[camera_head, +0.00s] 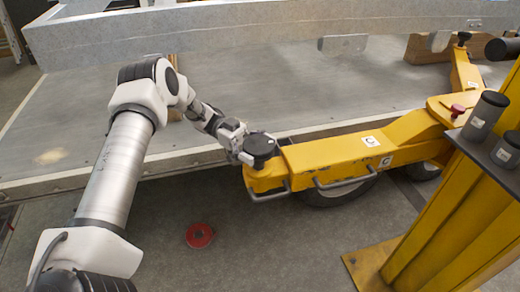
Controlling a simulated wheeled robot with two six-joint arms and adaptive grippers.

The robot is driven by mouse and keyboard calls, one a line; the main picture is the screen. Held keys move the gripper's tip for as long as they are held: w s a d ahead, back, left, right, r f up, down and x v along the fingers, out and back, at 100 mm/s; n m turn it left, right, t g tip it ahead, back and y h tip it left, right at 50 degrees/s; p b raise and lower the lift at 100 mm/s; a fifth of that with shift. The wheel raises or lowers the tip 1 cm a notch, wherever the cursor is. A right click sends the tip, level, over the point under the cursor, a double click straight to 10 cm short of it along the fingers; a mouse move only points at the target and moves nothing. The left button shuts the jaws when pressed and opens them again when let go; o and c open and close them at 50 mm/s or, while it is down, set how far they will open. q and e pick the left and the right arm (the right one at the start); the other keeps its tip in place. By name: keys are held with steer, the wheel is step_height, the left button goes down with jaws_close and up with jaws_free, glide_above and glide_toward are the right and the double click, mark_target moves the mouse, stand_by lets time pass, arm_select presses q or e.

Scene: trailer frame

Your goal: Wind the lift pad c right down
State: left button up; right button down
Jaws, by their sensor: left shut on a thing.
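The lift pad c is the black round pad (259,145) on the end of the yellow lift arm (330,158), which carries labels marked "C". My left gripper (246,152) is at the left side of the pad and is shut on it. The pad's screw below the black top is mostly hidden by my gripper and the arm's end. The pad's top is apart from the metal frame above. My right gripper is not in view.
A galvanised trailer frame (240,32) spans the top over a grey platform (300,85). A yellow post (450,225) with black cylinders stands at the right. Another lift arm (464,70) reaches back. A red disc (199,235) lies on the open floor.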

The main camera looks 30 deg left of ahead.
arm_select(q)
steer(key=o, duration=0.9)
steer(key=shift+r, duration=0.1)
steer(key=shift+o, duration=0.2)
steer(key=a, duration=0.7)
steer(key=shift+w+a, duration=0.2)
steer(key=shift+w, duration=0.1)
